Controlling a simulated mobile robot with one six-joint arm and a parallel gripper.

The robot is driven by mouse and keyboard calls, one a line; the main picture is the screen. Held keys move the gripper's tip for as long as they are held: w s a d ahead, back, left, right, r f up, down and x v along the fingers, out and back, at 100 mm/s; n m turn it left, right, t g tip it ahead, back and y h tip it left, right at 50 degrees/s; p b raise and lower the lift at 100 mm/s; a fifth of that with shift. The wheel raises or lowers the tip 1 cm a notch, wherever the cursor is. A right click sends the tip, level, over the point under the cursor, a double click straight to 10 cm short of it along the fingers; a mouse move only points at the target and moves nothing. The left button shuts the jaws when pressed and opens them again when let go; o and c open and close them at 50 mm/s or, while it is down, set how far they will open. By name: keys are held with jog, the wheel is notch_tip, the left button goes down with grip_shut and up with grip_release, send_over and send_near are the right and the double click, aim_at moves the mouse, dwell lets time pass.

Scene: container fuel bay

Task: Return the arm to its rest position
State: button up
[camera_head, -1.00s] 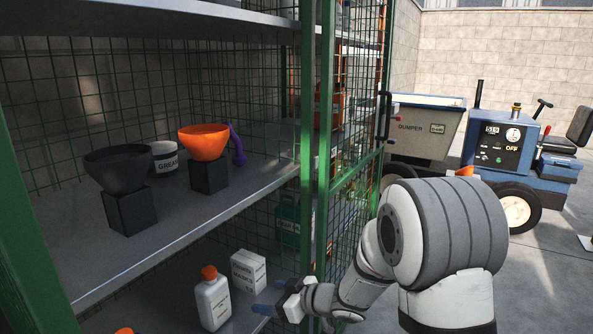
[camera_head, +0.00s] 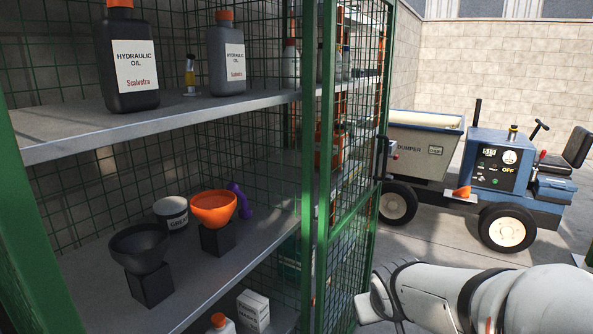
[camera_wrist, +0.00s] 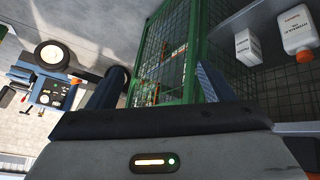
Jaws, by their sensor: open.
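My gripper (camera_wrist: 156,84) shows in the wrist view with its two dark fingers wide apart and nothing between them. Past the fingers are the green mesh cage side and the grey floor. In the head view my grey and white arm (camera_head: 460,298) lies across the lower right corner, outside the cage and right of its green front post.
The green mesh cage (camera_head: 350,215) holds shelves with a black funnel (camera_head: 139,248), an orange funnel (camera_head: 213,205) and hydraulic oil bottles (camera_head: 130,62). A blue dumper (camera_head: 495,165) stands behind on the right. A white box (camera_wrist: 247,46) and bottle (camera_wrist: 298,30) sit on the lower shelf.

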jog(key=s+a+r+m+g+y+p, duration=0.1)
jog(key=s+r+g+p, duration=0.3)
jog(key=s, duration=0.9)
notch_tip(320, 180, up, 3)
jog(key=shift+s+a+f+m+p, duration=0.1)
jog(key=shift+s+a+m+p, duration=0.2)
jog(key=shift+m+p, duration=0.15)
